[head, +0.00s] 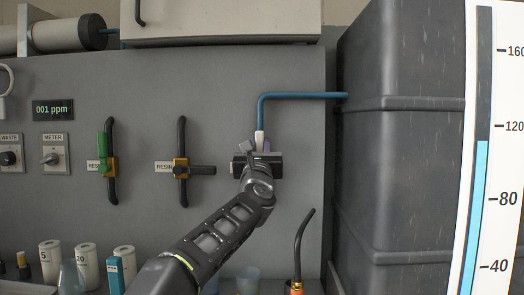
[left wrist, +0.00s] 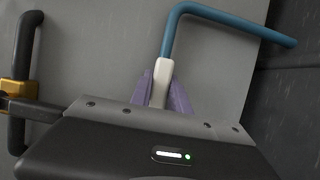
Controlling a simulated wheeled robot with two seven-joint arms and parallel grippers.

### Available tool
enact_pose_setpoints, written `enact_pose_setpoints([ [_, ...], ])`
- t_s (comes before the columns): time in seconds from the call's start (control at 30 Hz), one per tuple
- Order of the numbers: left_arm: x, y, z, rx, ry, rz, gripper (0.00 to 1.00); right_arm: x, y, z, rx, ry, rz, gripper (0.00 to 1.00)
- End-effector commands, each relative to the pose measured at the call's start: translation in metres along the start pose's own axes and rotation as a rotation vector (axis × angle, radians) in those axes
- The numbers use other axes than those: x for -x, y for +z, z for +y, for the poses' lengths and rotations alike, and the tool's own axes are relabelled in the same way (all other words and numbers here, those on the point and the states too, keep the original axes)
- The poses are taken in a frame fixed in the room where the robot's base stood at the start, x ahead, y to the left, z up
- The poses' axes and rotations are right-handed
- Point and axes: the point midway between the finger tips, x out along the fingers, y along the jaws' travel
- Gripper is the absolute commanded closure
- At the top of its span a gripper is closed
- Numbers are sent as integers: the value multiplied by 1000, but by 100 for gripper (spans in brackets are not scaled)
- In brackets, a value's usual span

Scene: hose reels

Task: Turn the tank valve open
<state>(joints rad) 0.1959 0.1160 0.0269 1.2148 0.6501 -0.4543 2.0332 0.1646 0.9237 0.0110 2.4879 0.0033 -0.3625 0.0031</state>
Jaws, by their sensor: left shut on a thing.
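The tank (head: 400,150) is a large dark grey box at the right. A blue pipe (head: 300,96) runs from it to the panel and bends down into a white fitting (head: 260,138). It also shows in the left wrist view (left wrist: 228,18), with the white fitting (left wrist: 160,82) below it and purple pieces (left wrist: 179,96) beside the fitting. My left gripper (head: 257,158) is at the lower end of this fitting, shut on the tank valve there. Its body hides most of the valve, so I cannot tell how the handle lies. My right gripper is not in view.
Two bronze valves (head: 180,168) on black pipes are left of my gripper; one has a green handle (head: 102,146). A black hose wand (head: 302,240) stands at lower right. White tubs (head: 86,265) and a beaker stand below. A level gauge (head: 483,150) is at far right.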

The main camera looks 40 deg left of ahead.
Motion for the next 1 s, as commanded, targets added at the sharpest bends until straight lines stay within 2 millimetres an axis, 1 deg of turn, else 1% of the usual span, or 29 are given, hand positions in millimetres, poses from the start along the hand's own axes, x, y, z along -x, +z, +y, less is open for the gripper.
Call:
enact_pose_setpoints([
  [0.37, 0, -1, 1, 8, 3, 1, 100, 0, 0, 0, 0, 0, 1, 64],
  [0.4, 0, -1, 1, 8, 3, 1, 75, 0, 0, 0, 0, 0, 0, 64],
  [0.63, 0, 0, 1, 6, 3, 0, 56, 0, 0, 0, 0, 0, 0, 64],
  [0.87, 0, 0, 0, 5, 2, 0, 56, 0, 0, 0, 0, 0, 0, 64],
  [1.0, 5, 0, 0, 5, 2, 0, 56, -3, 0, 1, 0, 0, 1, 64],
])
